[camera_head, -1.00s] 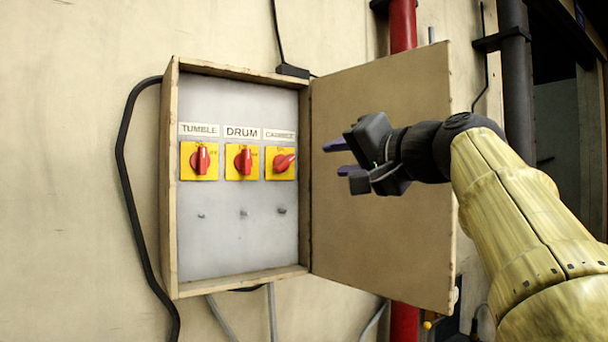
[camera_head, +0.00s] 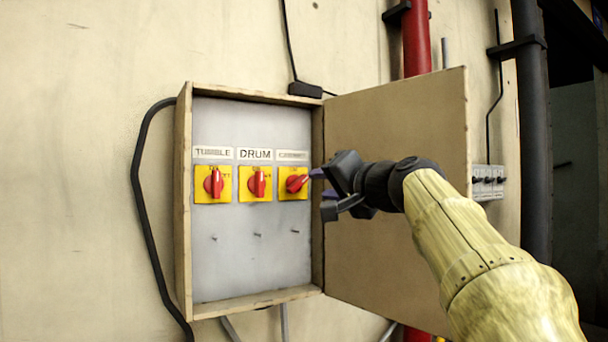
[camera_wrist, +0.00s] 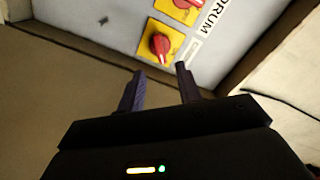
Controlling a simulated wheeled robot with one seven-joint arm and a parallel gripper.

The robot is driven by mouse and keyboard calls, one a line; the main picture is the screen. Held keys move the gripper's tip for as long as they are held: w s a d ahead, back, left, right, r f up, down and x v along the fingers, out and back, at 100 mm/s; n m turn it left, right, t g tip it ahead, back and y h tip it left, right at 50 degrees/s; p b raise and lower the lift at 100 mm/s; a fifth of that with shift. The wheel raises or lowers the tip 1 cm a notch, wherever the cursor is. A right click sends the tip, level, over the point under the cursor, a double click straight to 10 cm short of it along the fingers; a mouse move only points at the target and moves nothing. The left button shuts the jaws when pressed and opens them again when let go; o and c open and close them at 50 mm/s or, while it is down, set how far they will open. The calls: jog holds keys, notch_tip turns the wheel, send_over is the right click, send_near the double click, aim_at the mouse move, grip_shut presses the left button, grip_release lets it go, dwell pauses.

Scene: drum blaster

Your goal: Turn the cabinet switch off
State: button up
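The cabinet switch (camera_head: 296,184) is a red knob on a yellow plate, the rightmost of three in the open box. Its handle is turned sideways, tilted up to the right, while the other two stand upright. My gripper (camera_head: 318,184) is just to the right of this switch. In the wrist view the switch (camera_wrist: 159,45) lies beyond the fingertips, and my gripper (camera_wrist: 160,72) has its two fingers apart with nothing between them. Whether a fingertip touches the knob cannot be told.
The TUMBLE switch (camera_head: 213,183) and DRUM switch (camera_head: 257,183) sit to the left. The open door (camera_head: 395,250) stands behind my gripper on the right. The box's wooden frame (camera_head: 184,230) rims the panel. A red pipe (camera_head: 416,40) runs behind.

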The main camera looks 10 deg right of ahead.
aim_at(301, 184)
jog(key=p+x, duration=0.3)
jog(key=x, duration=0.4)
jog(key=shift+w+r, duration=0.1)
jog(key=shift+w, duration=0.05)
jog(key=shift+w+a+p, duration=0.2)
jog(key=shift+w+p, duration=0.15)
jog(key=shift+w, duration=0.2)
jog(key=shift+s, duration=0.1)
grip_shut()
